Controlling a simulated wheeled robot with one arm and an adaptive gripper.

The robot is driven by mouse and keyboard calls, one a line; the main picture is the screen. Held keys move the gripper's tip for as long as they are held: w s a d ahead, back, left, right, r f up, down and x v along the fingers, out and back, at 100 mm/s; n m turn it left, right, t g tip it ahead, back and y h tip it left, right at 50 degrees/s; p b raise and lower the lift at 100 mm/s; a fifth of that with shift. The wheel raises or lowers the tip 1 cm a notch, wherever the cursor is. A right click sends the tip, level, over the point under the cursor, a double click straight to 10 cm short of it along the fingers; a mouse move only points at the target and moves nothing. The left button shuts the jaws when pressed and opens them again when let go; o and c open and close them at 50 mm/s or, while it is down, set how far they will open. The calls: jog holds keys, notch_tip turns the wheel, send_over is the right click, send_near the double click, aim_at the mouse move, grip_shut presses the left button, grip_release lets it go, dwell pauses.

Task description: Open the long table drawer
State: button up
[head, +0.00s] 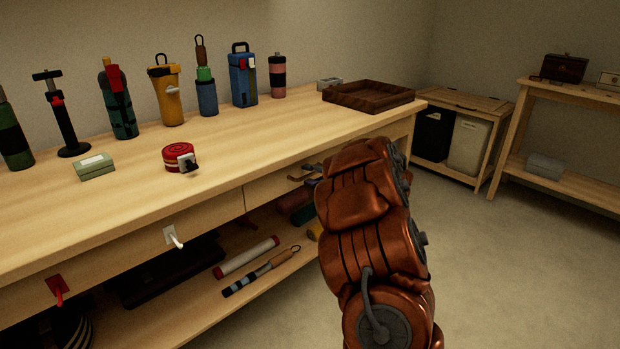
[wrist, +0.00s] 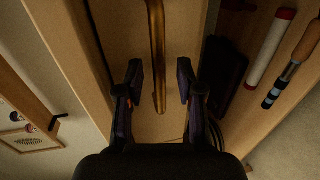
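The long table (head: 225,158) runs along the wall, with drawers under its top. A pale wooden drawer front (head: 268,189) shows left of my arm in the head view, partly hidden by it. In the wrist view, a long brass bar handle (wrist: 156,45) crosses a wooden drawer front (wrist: 116,45). My gripper (wrist: 159,72) is open, one finger on each side of the bar near its lower end. A gap shows between each finger and the bar. In the head view my fingers are mostly hidden and cannot be made out clearly.
Other drawer fronts carry a white handle (head: 173,238) and a red handle (head: 57,289). The lower shelf holds a red-ended tube (head: 246,257) and a striped tool (head: 262,271). Several tools, a red tape (head: 176,158) and a brown tray (head: 369,95) stand on top. Floor is clear at right.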

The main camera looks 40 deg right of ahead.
jog(key=shift+w, duration=0.35)
jog(key=shift+c, duration=0.4)
jog(key=shift+f, duration=0.1)
grip_shut()
